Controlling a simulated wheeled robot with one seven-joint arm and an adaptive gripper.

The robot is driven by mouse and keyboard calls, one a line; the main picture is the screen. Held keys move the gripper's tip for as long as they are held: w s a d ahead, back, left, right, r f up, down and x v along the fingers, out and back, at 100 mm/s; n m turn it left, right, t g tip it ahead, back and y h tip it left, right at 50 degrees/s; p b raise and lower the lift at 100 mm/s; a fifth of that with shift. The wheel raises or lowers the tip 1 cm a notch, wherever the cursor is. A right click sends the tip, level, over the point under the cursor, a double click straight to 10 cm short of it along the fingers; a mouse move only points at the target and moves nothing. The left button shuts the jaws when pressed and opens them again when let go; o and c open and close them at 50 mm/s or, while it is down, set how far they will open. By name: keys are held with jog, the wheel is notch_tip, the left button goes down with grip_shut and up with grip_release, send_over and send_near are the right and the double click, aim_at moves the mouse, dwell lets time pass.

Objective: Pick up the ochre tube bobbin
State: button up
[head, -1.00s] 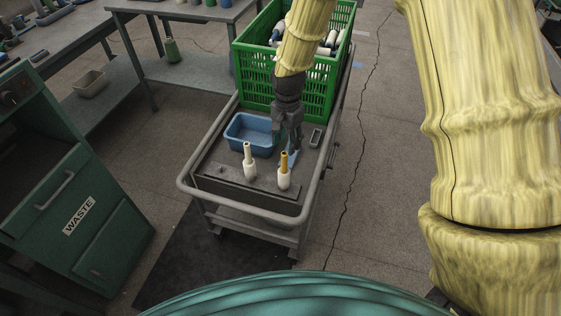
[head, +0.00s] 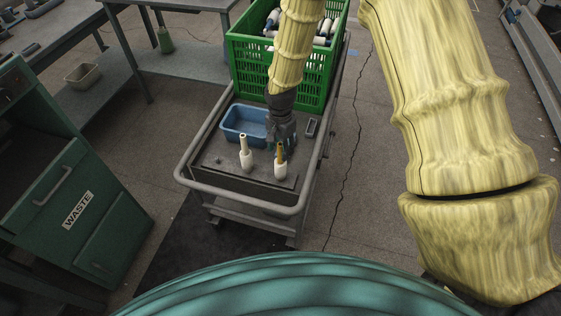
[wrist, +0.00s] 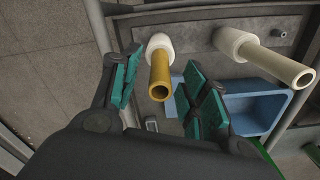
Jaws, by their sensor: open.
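The ochre tube bobbin (head: 280,157) stands upright on the cart's dark plate, a yellow-brown tube with white yarn round its lower part. In the wrist view the ochre tube (wrist: 160,78) points toward the camera. My gripper (head: 281,146) is open, just behind and above this bobbin in the head view. In the wrist view its green-padded fingers (wrist: 158,92) stand apart, one on each side of the tube's top. I cannot tell whether either finger touches it. A cream tube bobbin (head: 246,155) stands upright to its left; it also shows in the wrist view (wrist: 268,57).
A blue tray (head: 228,137) sits behind the bobbins on the cart, with a green crate (head: 300,92) of bobbins beyond. A small grey dish (head: 311,127) lies at the right. The cart's rail (head: 245,205) runs round the front. A green waste cabinet (head: 85,195) stands left.

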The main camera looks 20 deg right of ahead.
aim_at(280, 162)
jog(key=shift+f, duration=1.3)
grip_shut()
